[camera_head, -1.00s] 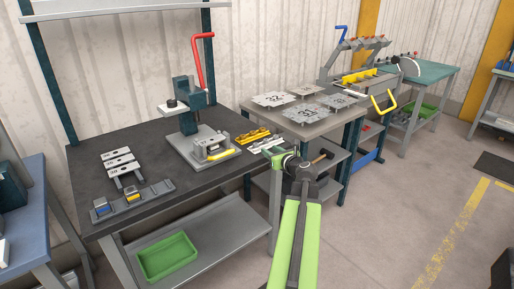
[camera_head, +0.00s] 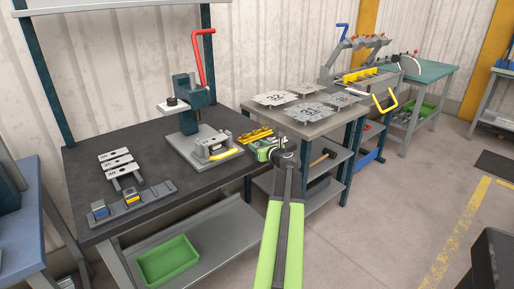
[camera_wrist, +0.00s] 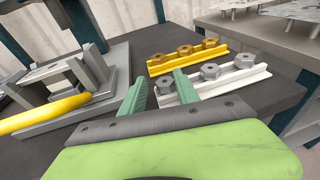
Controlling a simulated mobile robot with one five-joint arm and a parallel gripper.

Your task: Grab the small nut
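In the wrist view, a white rail (camera_wrist: 225,82) holds several grey hex nuts in a row. Its left nut (camera_wrist: 164,86) shows in the gap between my fingers, partly hidden; the middle nut (camera_wrist: 210,72) and right nut (camera_wrist: 245,61) stand clear. A yellow rail (camera_wrist: 160,67) behind carries brass-coloured nuts (camera_wrist: 185,50). I cannot tell for sure which nut is the small one. My gripper (camera_wrist: 161,77) is open with two green fingers and nothing held. In the head view my gripper (camera_head: 268,149) is over the bench's right edge, covering much of the white rail.
A press with a red lever (camera_head: 203,60) stands left of my gripper on the dark bench (camera_head: 85,150); its yellow bar (camera_wrist: 45,113) is close by. A table with metal plates (camera_head: 310,112) is at the right. Flat brackets (camera_head: 117,162) lie at the bench's left.

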